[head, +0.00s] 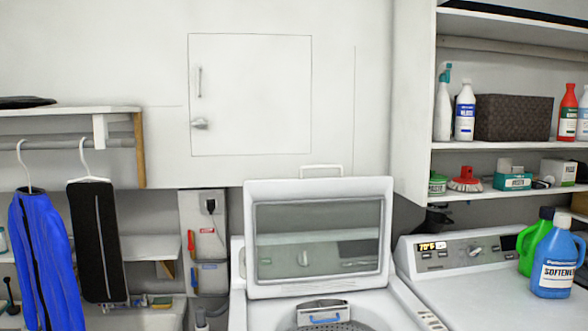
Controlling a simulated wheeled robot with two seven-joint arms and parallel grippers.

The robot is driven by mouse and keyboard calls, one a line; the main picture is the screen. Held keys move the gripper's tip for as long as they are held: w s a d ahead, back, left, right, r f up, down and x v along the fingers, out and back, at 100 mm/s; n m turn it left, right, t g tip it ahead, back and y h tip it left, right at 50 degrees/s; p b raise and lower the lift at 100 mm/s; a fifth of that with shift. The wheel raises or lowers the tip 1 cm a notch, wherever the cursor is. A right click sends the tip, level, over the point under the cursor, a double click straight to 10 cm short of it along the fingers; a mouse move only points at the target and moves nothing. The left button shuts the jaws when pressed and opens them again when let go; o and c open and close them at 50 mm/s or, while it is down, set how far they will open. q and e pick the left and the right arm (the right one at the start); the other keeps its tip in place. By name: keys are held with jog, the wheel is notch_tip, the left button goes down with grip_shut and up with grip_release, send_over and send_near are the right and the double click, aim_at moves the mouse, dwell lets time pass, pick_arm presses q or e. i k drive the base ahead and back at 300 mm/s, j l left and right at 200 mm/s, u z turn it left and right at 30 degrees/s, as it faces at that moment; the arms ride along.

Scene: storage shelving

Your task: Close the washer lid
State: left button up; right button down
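The white top-load washer (402,309) stands at the bottom centre, its front cut off by the picture's lower edge. Its lid (318,187) is raised upright at the back, with a dark glass window (318,238) and a white handle (321,168) along its top edge. Below the lid the drum opening (330,327) shows, with a small dispenser with a blue strip (324,318) at its back rim. Neither of my grippers is in the head view.
Right of the washer stands a second white machine (470,285) with softener bottles (556,258) on top. Open shelves (480,147) with bottles and a basket hang above it. At left, a blue garment (45,260) and a black one (97,242) hang from a rod. A closed cabinet (250,95) is above the lid.

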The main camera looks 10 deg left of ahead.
aim_at(300, 190)
jog(key=i+u, duration=0.1)
jog(key=i, duration=0.3)
jog(key=u, duration=1.75)
